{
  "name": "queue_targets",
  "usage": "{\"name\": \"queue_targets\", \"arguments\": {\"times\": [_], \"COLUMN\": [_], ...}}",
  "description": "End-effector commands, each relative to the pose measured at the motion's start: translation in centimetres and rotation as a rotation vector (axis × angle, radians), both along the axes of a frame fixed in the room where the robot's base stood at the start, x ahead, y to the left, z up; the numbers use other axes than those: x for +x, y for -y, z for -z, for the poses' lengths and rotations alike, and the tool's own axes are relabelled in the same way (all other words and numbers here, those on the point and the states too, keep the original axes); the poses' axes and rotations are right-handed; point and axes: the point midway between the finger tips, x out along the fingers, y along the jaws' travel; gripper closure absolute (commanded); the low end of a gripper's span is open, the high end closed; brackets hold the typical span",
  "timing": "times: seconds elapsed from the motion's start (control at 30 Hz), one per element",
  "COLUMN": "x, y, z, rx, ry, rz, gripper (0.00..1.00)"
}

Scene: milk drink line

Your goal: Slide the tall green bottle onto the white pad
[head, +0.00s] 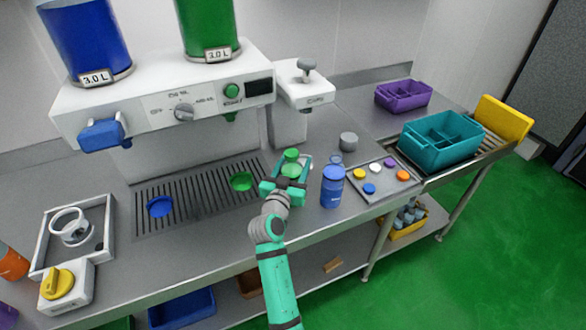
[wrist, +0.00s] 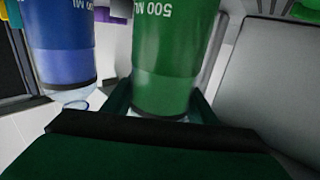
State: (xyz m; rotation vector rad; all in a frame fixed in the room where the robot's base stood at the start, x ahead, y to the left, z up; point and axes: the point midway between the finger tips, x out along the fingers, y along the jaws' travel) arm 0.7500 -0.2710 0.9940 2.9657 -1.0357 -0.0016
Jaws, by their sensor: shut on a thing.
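The green bottle (head: 291,164) stands upright on the steel counter, in front of the white dispenser and right of the drip grate. My gripper (head: 287,182) is shut around it from the front, with one finger on each side. In the wrist view the green bottle (wrist: 165,55) fills the space between the fingers, and its 500 ML print appears upside down. Its base is hidden by my gripper in the head view. I cannot clearly pick out a white pad; the area under and behind the bottle is partly hidden.
A blue bottle (head: 333,185) stands close on the right. A tray with coloured buttons (head: 380,187) lies beyond it. The drip grate (head: 200,197) holds a green disc (head: 241,181) and a blue disc (head: 160,206). A grey cylinder (head: 348,141) stands behind the blue bottle.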

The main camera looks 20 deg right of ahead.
Motion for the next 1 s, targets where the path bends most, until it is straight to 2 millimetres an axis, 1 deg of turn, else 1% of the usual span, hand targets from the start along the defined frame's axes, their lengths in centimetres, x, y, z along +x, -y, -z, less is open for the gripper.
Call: {"name": "queue_targets", "arguments": {"times": [0.03,0.23,0.4,0.73,1.0], "x": [0.5,2.0,2.6,2.7,4.8], "y": [0.3,1.4,1.7,2.1,3.5], "z": [-0.3,-0.3,-0.3,-0.3,-0.3], "rx": [-0.002,-0.002,-0.002,-0.002,-0.001], "ry": [0.003,0.003,0.004,0.004,0.003], "rz": [-0.001,-0.001,-0.002,0.001,0.0], "gripper": [0.88,0.88,0.88,0.88,0.88]}}
